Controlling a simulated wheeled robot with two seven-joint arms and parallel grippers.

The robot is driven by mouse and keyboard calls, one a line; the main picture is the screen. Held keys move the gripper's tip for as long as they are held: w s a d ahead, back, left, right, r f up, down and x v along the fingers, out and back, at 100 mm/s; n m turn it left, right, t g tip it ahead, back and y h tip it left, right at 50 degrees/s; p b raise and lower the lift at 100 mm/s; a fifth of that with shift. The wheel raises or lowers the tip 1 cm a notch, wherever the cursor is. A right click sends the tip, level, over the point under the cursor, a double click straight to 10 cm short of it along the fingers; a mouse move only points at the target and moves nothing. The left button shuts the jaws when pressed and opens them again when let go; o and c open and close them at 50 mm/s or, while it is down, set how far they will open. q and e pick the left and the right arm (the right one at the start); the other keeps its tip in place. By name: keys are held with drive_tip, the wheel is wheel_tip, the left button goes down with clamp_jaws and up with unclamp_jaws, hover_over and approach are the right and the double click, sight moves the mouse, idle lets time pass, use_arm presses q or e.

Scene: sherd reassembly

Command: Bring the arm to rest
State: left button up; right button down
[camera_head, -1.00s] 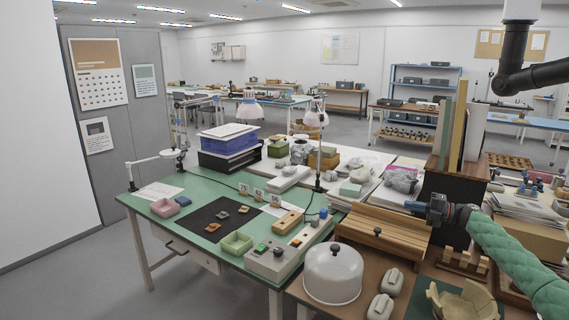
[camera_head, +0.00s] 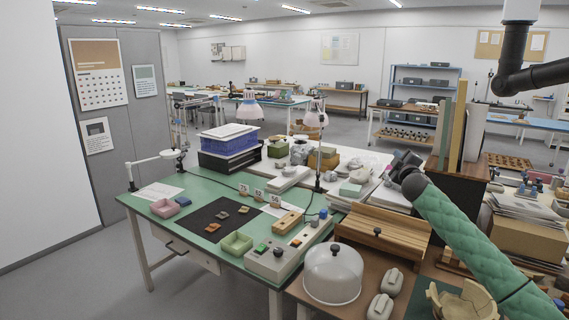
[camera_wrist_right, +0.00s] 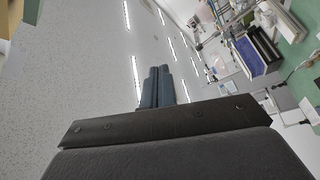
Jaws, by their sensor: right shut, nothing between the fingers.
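My right arm comes in from the lower right in the head view, in a green padded sleeve. Its right gripper (camera_head: 399,160) is raised above the papers and grey pieces at the back of the worktable, seen small and dark. In the right wrist view the same gripper (camera_wrist_right: 158,72) has its two fingers together with nothing between them. It points at the ceiling lights and far room. My left gripper is not in either view.
Tall boards (camera_head: 457,125) stand just right of the gripper.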

drive_tip(key=s+a+f+m+g, duration=0.25)
drive_tip(key=s+a+f, duration=0.35)
drive_tip(key=s+f, duration=0.3)
drive_tip(key=s+a+f+m+g, duration=0.2)
drive_tip(key=s+a+f+g, duration=0.35)
drive_tip(key=s, duration=0.55)
drive_tip(key=s+a+f+m+g, duration=0.2)
drive_tip(key=s+a+f, duration=0.5)
drive_tip(key=s+f, duration=0.35)
drive_tip(key=s+a+f+m+g+y, duration=0.1)
drive_tip(key=s+a+f+g, duration=0.1)
drive_tip(key=s+f, duration=0.6)
drive_tip(key=s+a+f+m+g+y, duration=0.1)
drive_tip(key=s+f, duration=0.8)
drive_tip(key=s, duration=1.1)
drive_tip(key=s+a+f+m+g+y+b, duration=0.1)
drive_tip(key=s+a+f+g, duration=0.3)
drive_tip(key=s+f, duration=0.4)
drive_tip(key=s, duration=0.6)
drive_tip(key=shift+s+f+g, duration=0.25)
drive_tip(key=shift+s+g, duration=0.15)
